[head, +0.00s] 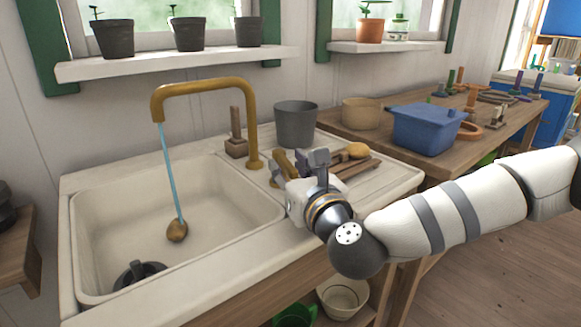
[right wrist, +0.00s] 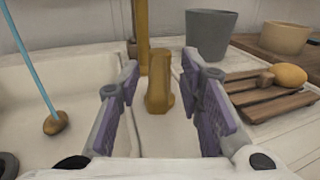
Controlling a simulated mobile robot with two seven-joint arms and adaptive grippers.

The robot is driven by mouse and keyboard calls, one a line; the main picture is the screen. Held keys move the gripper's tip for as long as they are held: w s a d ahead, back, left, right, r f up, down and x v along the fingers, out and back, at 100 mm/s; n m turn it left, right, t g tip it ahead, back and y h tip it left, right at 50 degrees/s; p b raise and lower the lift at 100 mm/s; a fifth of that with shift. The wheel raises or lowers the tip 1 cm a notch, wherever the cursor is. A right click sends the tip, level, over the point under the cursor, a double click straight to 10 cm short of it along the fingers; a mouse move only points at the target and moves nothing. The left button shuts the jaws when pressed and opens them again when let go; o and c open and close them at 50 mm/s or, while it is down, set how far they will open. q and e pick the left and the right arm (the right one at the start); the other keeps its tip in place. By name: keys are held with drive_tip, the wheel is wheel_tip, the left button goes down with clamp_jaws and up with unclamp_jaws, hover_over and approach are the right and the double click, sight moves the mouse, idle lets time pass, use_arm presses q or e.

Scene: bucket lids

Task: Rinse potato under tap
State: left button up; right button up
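A brown potato (head: 177,230) lies in the white sink (head: 215,205). A blue stream of water (head: 168,170) falls from the brass tap (head: 205,84) onto it. The potato also shows in the right wrist view (right wrist: 55,122), at the left. My right gripper (head: 300,160) is over the counter right of the sink, away from the potato. In the right wrist view its fingers (right wrist: 163,95) are open, with the brass tap handle (right wrist: 158,85) showing between them. Nothing is held. My left gripper is in neither view.
A wooden rack (right wrist: 262,103) with a yellow potato-like item (right wrist: 289,76) lies right of my gripper. A grey pot (head: 296,124) and a wooden block with a peg (head: 236,140) stand behind. A dark round thing (head: 138,275) sits at the sink's front. A blue bin (head: 425,128) stands on the right table.

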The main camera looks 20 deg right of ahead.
drive_tip(key=s, duration=0.7)
drive_tip(key=shift+s+d, duration=0.25)
drive_tip(key=shift+d, duration=0.15)
